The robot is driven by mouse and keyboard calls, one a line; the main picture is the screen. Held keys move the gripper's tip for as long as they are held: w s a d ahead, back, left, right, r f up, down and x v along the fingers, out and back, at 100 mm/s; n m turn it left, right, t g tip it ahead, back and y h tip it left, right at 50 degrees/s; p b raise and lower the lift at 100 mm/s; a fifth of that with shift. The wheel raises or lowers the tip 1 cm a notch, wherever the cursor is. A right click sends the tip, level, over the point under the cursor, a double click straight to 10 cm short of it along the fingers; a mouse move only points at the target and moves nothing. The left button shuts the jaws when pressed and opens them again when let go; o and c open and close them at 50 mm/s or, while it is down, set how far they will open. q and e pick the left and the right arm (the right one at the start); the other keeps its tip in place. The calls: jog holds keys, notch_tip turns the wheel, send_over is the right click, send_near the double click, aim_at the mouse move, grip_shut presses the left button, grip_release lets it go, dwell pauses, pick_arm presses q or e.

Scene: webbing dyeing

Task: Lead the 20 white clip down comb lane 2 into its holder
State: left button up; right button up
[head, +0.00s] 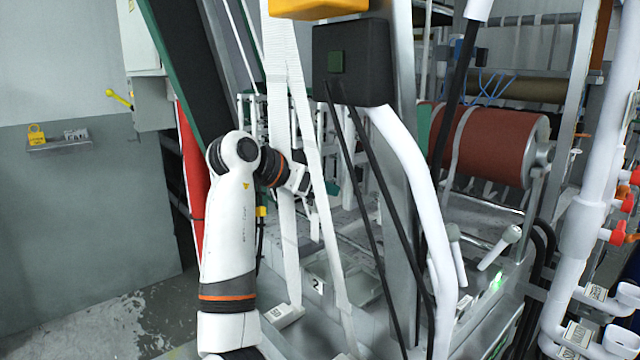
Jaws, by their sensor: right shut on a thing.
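A plate marked 2 (317,286) stands below the gripper on the machine bed. A white labelled block (282,315) lies at the lower end of one webbing strip; its label is too small to read surely. The comb lane and holder cannot be made out clearly. My left gripper is not in view.
A black box (352,62) with dark rods and a thick white pipe (415,175) stand right of the gripper. A red roller (490,145) is behind on the right. White pipes with red valves (618,233) line the right edge. Open floor shows at left.

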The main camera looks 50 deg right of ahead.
aim_at(320, 202)
notch_tip(320, 202, down, 3)
jog(key=shift+f+b, duration=0.2)
jog(key=shift+b, duration=1)
jog(key=shift+w+f+b, duration=0.2)
jog(key=shift+f+b, duration=2.95)
jog(key=shift+f, duration=2.85)
jog(key=o, duration=1.2)
jog(key=shift+c, duration=0.2)
jog(key=v, duration=1.2)
jog(key=shift+b, duration=0.3)
